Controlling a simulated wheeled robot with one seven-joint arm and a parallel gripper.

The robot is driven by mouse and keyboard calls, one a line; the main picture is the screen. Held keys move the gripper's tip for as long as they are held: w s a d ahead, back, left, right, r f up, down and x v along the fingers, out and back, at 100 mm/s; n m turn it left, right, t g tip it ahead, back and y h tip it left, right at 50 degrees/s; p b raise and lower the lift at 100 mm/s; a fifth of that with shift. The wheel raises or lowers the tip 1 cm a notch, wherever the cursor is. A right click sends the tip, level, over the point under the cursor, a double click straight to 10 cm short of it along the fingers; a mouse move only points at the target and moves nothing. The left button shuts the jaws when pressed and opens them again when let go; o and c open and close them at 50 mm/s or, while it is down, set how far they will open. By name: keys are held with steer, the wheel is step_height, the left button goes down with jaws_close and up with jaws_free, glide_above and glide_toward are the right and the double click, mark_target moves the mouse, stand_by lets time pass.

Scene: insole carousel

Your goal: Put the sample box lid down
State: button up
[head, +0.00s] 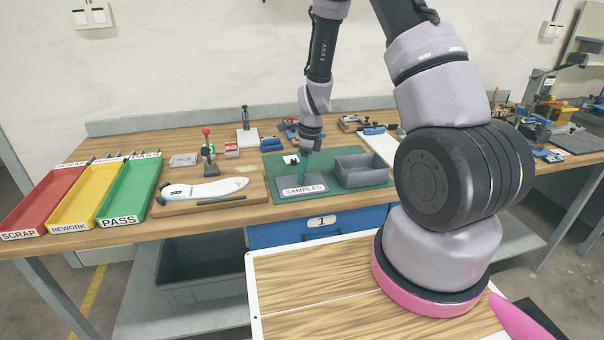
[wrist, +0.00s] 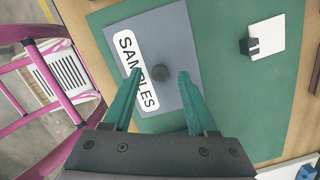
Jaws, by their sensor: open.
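The open grey sample box (head: 362,171) stands on the mat just right of the lid.
A wooden board (head: 255,187) with a white insole (head: 207,188) lies left of the mat (head: 276,163). Red, yellow and green trays (head: 128,190) stand farther left. Tools crowd the back.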

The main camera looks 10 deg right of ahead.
step_height(320, 180, up, 11)
steer(key=d, duration=0.2)
step_height(320, 180, up, 18)
steer(key=n+t+y, duration=0.1)
steer(key=n+t, duration=0.2)
steer(key=n, duration=0.5)
glide_above(308, 184)
steer(key=s+d, duration=0.1)
steer(key=s, duration=0.5)
steer(key=s+d+r+n+t, duration=0.2)
steer(key=s+r+n, duration=0.8)
steer(key=s, duration=0.5)
steer(key=shift+s+d+r+n+t+h, duration=0.3)
steer(key=shift+s+d+r+t, duration=0.1)
steer(key=shift+r+t, duration=0.4)
